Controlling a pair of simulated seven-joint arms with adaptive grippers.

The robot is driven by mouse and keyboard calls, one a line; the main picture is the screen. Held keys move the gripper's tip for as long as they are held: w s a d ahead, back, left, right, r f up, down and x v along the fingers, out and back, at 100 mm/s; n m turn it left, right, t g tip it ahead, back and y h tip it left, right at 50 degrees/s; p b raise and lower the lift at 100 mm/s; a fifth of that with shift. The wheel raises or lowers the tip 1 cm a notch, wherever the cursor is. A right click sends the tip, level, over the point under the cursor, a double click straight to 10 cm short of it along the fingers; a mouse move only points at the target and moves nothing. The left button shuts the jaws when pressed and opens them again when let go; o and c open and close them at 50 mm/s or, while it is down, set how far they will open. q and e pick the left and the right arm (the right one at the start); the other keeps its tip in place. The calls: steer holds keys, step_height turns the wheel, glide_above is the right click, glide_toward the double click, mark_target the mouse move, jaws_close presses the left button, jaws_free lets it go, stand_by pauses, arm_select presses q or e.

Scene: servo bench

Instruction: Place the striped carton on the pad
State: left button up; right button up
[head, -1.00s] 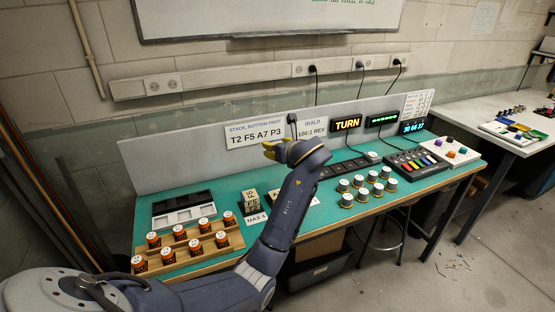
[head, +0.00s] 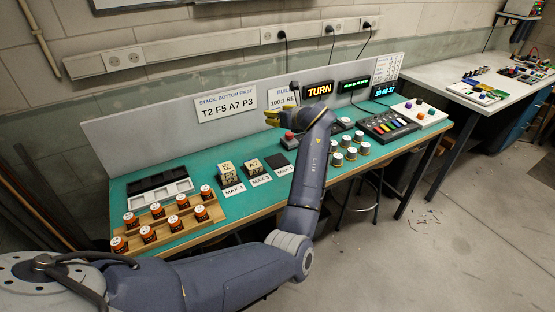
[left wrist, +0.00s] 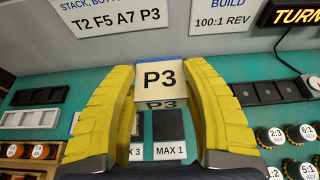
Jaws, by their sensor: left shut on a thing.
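I see no striped carton in either view. In the left wrist view my left gripper (left wrist: 163,84), with yellow fingers, is shut on a pale block marked P3 (left wrist: 159,76). Below the block is a dark square pad (left wrist: 168,126) with a MAX 1 label. In the head view my left gripper (head: 276,117) is held above the back of the green bench, and the block in it cannot be made out. The dark pad (head: 277,160) lies right of a block marked A7 (head: 252,166) and a group of lettered blocks (head: 227,171). My right gripper is not in view.
Orange-banded cans stand in a wooden rack (head: 172,229) at the left, before a black and white tray (head: 160,193). Pale-topped jars (head: 350,154) stand right of my arm. A grey back panel (head: 150,138) with signs and a lit TURN display (head: 318,90) edges the bench.

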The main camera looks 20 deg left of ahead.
mark_target(278, 162)
arm_select(q)
step_height(278, 162, down, 19)
steer(key=shift+r, duration=0.15)
stand_by(0.6)
steer(key=shift+f, duration=0.25)
steer(key=o, duration=1.1)
steer(key=shift+o, duration=0.2)
steer(key=shift+d+r, duration=0.1)
steer(key=shift+r, duration=0.15)
steer(key=shift+v, duration=1.95)
